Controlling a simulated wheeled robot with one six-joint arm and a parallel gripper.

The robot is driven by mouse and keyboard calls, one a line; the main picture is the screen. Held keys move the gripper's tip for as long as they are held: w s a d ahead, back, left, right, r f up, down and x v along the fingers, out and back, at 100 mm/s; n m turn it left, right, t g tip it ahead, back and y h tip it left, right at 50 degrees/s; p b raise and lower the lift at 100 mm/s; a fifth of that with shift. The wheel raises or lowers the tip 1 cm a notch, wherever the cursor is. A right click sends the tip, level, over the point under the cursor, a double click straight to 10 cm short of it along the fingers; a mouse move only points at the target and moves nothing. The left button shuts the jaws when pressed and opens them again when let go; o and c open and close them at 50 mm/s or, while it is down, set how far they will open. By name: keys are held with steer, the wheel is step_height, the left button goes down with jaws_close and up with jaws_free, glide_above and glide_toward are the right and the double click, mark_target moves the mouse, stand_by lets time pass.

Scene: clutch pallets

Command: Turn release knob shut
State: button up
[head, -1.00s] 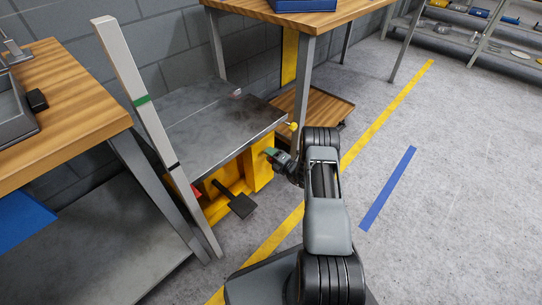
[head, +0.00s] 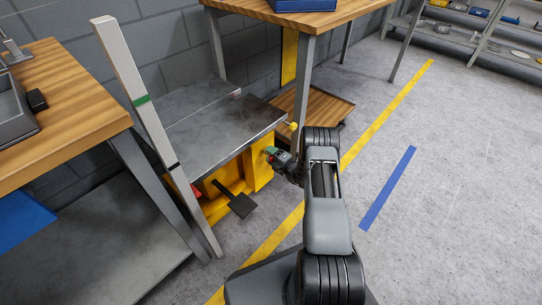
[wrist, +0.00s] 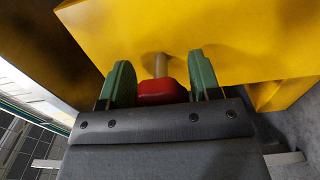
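The release knob (wrist: 162,92) is red and sits on a short metal stem on the yellow lift body (wrist: 200,35) in the wrist view. My gripper (wrist: 162,80) has two green fingers, one on each side of the knob, and both appear to touch its sides. In the head view my gripper (head: 271,152) is beside the yellow base under the steel platform (head: 225,130), with a little red showing at its tips. The knob's face is partly hidden by the gripper's body in the wrist view.
A yellow ball-ended handle (head: 293,126) stands out near the platform's corner, close to my arm. A black pedal (head: 242,205) sticks out below. A pale upright post (head: 140,100) and a wooden bench (head: 75,115) stand at left. Open floor (head: 450,200) lies to the right.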

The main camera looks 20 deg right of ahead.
steer(key=shift+o, duration=1.4)
steer(key=p+v, duration=0.4)
steer(key=v, duration=1)
steer(key=shift+w, duration=0.15)
